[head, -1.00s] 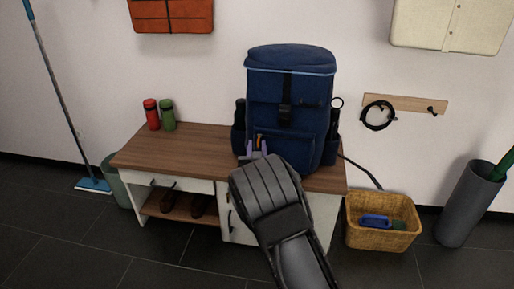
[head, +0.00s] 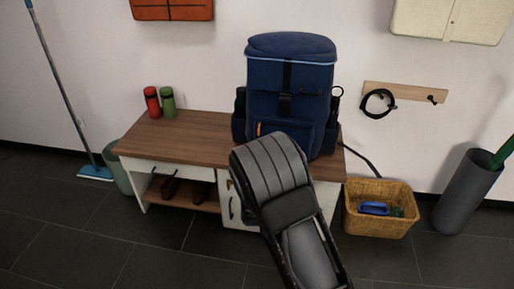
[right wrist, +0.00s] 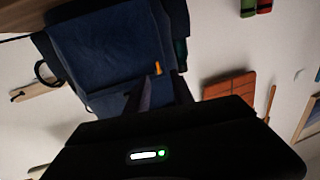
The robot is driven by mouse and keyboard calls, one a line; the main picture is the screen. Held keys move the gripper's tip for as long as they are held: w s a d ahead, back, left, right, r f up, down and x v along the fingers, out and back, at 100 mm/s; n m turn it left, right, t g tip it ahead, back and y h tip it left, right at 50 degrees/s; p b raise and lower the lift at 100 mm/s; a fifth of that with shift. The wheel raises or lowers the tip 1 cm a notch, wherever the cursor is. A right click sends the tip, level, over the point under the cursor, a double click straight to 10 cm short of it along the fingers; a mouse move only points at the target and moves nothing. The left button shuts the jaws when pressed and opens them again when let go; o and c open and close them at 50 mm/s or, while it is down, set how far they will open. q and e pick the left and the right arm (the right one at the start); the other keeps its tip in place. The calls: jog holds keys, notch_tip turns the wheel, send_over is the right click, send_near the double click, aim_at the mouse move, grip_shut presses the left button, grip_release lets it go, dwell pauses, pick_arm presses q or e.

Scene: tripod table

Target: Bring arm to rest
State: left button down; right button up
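My right arm (head: 284,200) comes in from the bottom of the head view, its wrist in front of the bench and the blue backpack (head: 287,75). The wrist hides the right gripper there. In the right wrist view, which looks upside down, the dark fingers of my right gripper (right wrist: 163,80) stand apart, with the backpack (right wrist: 105,50) beyond them. Nothing shows held between them. An orange-tipped item (right wrist: 157,68) shows at the backpack, also in the head view (head: 259,129). My left gripper is not in view.
The backpack stands on a wooden-topped bench (head: 190,138). Red (head: 152,102) and green (head: 168,102) bottles stand on its left part. A wicker basket (head: 380,222) and a grey bin (head: 466,195) stand right. A mop (head: 93,172) and pail (head: 117,172) are left. The front floor is clear.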

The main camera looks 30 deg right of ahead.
jog(key=s+a+f+n+g+y, duration=0.25)
jog(key=s+a+f, duration=0.3)
jog(key=f, duration=0.55)
jog(key=s+a+f+n+g+y, duration=0.1)
jog(key=s+a+f+g+y, duration=0.35)
jog(key=a+f, duration=0.4)
jog(key=s+a+f+g+y, duration=0.25)
jog(key=s+a+f, duration=0.2)
jog(key=s, duration=0.45)
jog(key=s+a+f+g+y, duration=0.1)
jog(key=s+a+f+g, duration=0.3)
jog(key=s, duration=0.5)
jog(key=s+a+f+g+y, duration=0.1)
jog(key=s+a+f+y, duration=0.1)
jog(key=s+a+f, duration=0.45)
jog(key=s+r+p, duration=0.3)
jog(key=r+p, duration=2.4)
jog(key=r, duration=0.3)
jog(key=shift+s+d+r+p, duration=0.2)
jog(key=shift+d+p, duration=0.15)
jog(key=shift+p, duration=0.05)
jog(key=shift+n+g, duration=0.25)
